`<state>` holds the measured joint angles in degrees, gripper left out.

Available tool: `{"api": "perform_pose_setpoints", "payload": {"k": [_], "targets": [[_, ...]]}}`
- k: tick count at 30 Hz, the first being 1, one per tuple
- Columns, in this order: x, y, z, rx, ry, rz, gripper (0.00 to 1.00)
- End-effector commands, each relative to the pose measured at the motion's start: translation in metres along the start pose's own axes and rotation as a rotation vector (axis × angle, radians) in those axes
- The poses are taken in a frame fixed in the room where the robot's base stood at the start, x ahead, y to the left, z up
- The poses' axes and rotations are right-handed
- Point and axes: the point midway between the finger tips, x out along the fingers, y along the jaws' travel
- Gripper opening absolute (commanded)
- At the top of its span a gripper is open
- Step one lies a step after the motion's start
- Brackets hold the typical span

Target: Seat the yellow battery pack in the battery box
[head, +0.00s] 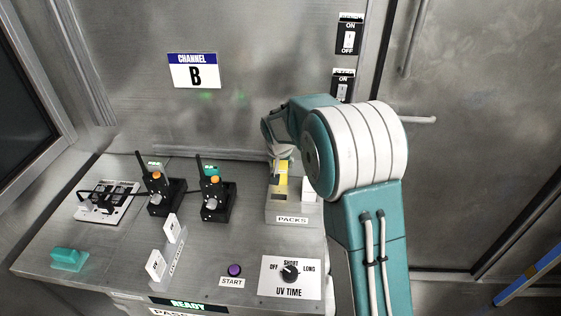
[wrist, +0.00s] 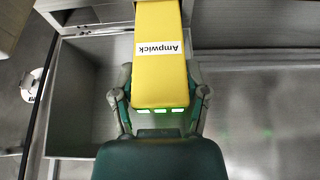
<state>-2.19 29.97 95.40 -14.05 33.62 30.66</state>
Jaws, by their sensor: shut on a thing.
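The yellow battery pack (wrist: 160,70) shows large in the wrist view, with an upside-down "Ampwick" label and green lights along its near edge. My gripper (wrist: 160,97) is shut on it, one finger on each side. In the head view a yellow pack (head: 283,172) shows below my gripper (head: 281,155), at the grey holder labelled PACKS (head: 291,210). My arm partly hides this spot. I cannot tell whether the pack touches the holder. No box is labelled as the battery box; an open grey compartment (wrist: 80,135) lies left of the pack in the wrist view.
A white block (head: 309,190) stands at the holder's right. Two black radios (head: 164,195) (head: 215,200) stand on the bench, with a black-cabled plate (head: 106,203) further left. A teal block (head: 68,258) lies front left. A purple START button (head: 235,270) and UV TIME dial (head: 290,273) are in front.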

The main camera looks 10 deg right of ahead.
Motion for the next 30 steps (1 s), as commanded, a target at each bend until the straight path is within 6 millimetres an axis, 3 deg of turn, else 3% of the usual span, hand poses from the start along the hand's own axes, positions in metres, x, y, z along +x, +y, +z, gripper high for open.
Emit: {"api": "perform_pose_setpoints", "payload": {"k": [18, 19, 21, 30], "targets": [[0.012, 0.000, 0.005, 0.000, 0.000, 0.000, 0.09], [0.012, 0.000, 0.005, 0.000, 0.000, 0.000, 0.72], [0.012, 0.000, 0.005, 0.000, 0.000, 0.000, 0.99], [0.012, 0.000, 0.005, 0.000, 0.000, 0.000, 0.99]]}}
